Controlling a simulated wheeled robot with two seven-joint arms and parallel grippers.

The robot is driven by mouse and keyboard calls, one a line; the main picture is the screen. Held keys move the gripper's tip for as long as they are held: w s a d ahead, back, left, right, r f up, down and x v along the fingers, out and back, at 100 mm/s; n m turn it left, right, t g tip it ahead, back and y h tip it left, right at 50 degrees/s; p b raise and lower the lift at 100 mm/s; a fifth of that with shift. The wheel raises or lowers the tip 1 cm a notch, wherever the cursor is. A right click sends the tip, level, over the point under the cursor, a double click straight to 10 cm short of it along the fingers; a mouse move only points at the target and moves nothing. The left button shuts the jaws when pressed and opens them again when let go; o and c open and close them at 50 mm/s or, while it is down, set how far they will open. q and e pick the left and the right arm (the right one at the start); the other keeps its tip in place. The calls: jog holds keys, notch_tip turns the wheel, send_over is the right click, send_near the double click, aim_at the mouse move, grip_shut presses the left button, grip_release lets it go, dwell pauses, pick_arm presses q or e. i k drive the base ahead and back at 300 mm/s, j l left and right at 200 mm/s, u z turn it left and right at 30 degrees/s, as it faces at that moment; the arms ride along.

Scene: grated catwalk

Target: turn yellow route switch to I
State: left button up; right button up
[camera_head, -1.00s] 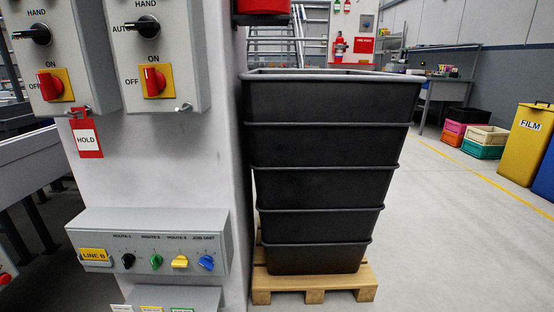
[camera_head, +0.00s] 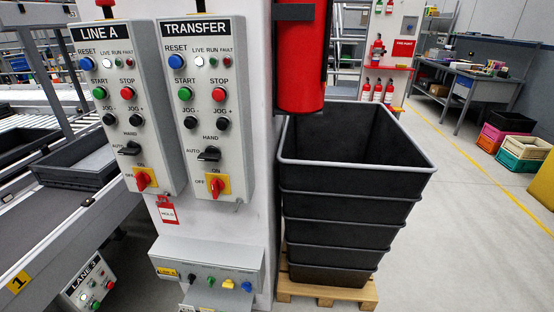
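The yellow route switch (camera_head: 228,284) is a small yellow knob on the grey LINE B box (camera_head: 207,262), low on the white column. It sits between a green knob (camera_head: 210,281) on its left and a blue knob (camera_head: 247,287) on its right. A black knob (camera_head: 191,277) is at the left of the row. The knob's pointing direction and the marks around it are too small to read now. Neither of my grippers is in view.
LINE A (camera_head: 118,105) and TRANSFER (camera_head: 207,110) panels hang above the box. A red extinguisher (camera_head: 300,60) hangs on the column's right. Stacked black bins (camera_head: 340,205) stand on a pallet (camera_head: 327,292). A conveyor (camera_head: 60,225) is at left.

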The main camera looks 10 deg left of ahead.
aim_at(227, 283)
jog(key=u, duration=1.05)
